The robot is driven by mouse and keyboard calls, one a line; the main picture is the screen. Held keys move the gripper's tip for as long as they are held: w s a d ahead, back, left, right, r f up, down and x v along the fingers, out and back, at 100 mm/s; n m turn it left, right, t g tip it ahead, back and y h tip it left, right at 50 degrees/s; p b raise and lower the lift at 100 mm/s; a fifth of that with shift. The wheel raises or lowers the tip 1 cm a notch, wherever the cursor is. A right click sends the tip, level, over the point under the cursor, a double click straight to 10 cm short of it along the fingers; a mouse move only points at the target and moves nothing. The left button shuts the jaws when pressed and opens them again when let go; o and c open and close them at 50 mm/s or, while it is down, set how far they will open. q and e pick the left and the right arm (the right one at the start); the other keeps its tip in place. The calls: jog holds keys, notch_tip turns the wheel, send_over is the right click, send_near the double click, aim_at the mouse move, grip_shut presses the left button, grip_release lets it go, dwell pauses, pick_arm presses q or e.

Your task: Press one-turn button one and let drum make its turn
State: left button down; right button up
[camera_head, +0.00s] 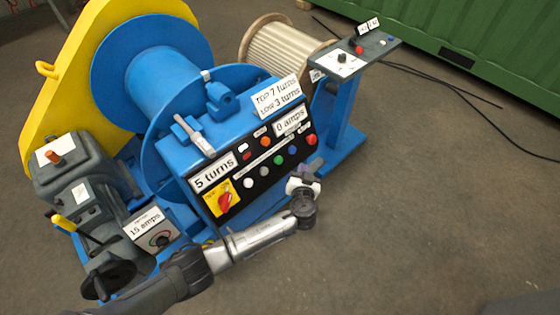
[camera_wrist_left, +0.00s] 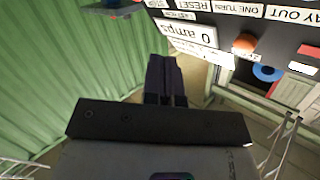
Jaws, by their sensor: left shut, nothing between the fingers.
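The blue drum (camera_head: 165,75) stands between blue flanges, beside a yellow guard. The control panel (camera_head: 240,205) in front of it carries white, green (camera_head: 278,160), blue (camera_head: 293,150) and red (camera_head: 311,140) buttons. Its displays read "5 turns" and "0 amps". In the left wrist view the panel is upside down at top right, with a "ONE TURN" label (camera_wrist_left: 238,8) partly cut off. I cannot tell which button is one-turn button one. My left gripper (camera_head: 312,164) is shut and empty, close to the panel's lower right; its dark fingers (camera_wrist_left: 165,72) appear clear of the buttons in the left wrist view.
A rope spool (camera_head: 280,48) and a small control stand (camera_head: 350,58) are behind to the right. A grey motor unit (camera_head: 85,175) and a "15 amps" box (camera_head: 150,225) stand at left. A green container (camera_head: 480,30) is at the back. The floor at right is clear except for cables.

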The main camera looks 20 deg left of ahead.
aim_at(279, 160)
pick_arm(q)
jog(key=w+a+f+b, duration=0.2)
jog(key=a+f+b, duration=0.1)
jog(key=a, duration=0.3)
jog(key=shift+w+a+f, duration=0.35)
jog(key=shift+w+a, duration=0.05)
dwell(0.5)
dwell(0.9)
dwell(0.6)
jog(key=shift+w+a+f+b, duration=0.15)
jog(key=shift+a+b, duration=0.25)
jog(key=shift+b, duration=0.05)
jog(key=shift+a+f, duration=0.1)
dwell(0.5)
